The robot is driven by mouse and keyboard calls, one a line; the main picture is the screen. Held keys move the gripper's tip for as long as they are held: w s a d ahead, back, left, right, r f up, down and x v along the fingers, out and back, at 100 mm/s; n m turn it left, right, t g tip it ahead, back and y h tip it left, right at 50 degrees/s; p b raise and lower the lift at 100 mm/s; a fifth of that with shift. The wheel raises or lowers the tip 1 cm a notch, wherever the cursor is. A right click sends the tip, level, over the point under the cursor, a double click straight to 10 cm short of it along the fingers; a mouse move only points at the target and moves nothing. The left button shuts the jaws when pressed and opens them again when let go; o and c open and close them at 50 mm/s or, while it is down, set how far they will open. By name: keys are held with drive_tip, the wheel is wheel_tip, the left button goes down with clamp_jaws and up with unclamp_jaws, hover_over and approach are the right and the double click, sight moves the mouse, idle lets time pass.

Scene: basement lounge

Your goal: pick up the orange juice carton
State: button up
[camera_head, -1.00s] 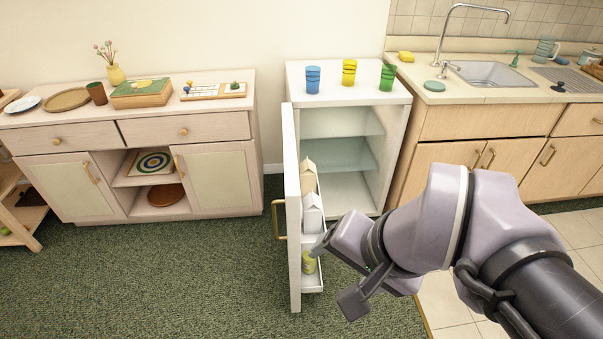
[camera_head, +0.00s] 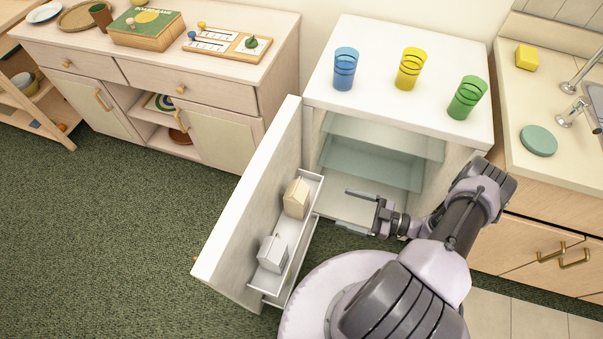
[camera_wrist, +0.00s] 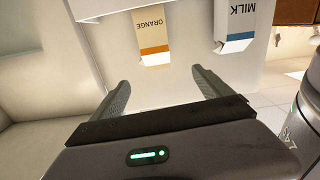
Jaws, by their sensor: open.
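The orange juice carton (camera_head: 296,198) is tan with a gable top and stands in the upper rack of the open fridge door. In the wrist view the carton (camera_wrist: 152,35) shows the word ORANGE upside down and an orange band. A white milk carton (camera_head: 272,253) stands in the same rack, towards the door's free edge; it also shows in the wrist view (camera_wrist: 234,22). My gripper (camera_head: 345,208) is in front of the fridge opening, to the right of the orange carton and apart from it. Its fingers (camera_wrist: 162,88) are spread with nothing between them.
The open fridge door (camera_head: 235,230) stands to the left of my gripper, and glass shelves (camera_head: 370,165) lie behind it. Blue (camera_head: 345,68), yellow (camera_head: 410,68) and green (camera_head: 467,97) cups stand on the fridge top (camera_head: 380,40). Green carpet (camera_head: 120,220) is free at left.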

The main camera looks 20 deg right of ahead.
drive_tip(key=m, duration=0.1)
drive_tip(key=b, duration=0.2)
approach(298, 193)
drive_tip(key=shift+t, duration=0.3)
drive_tip(key=w+a, duration=0.1)
drive_tip(key=w+a+f, duration=0.2)
drive_tip(key=a, duration=0.1)
drive_tip(key=shift+w+a, duration=0.1)
drive_tip(key=shift+w, duration=0.05)
drive_tip(key=x, duration=0.1)
drive_tip(key=b+x, duration=0.1)
drive_tip(key=x, duration=0.1)
drive_tip(key=f+b+x, duration=0.1)
drive_tip(key=x, duration=0.1)
drive_tip(key=shift+w, duration=0.35)
drive_tip(key=shift+w+r, duration=0.1)
drive_tip(key=shift+w, duration=0.05)
clamp_jaws()
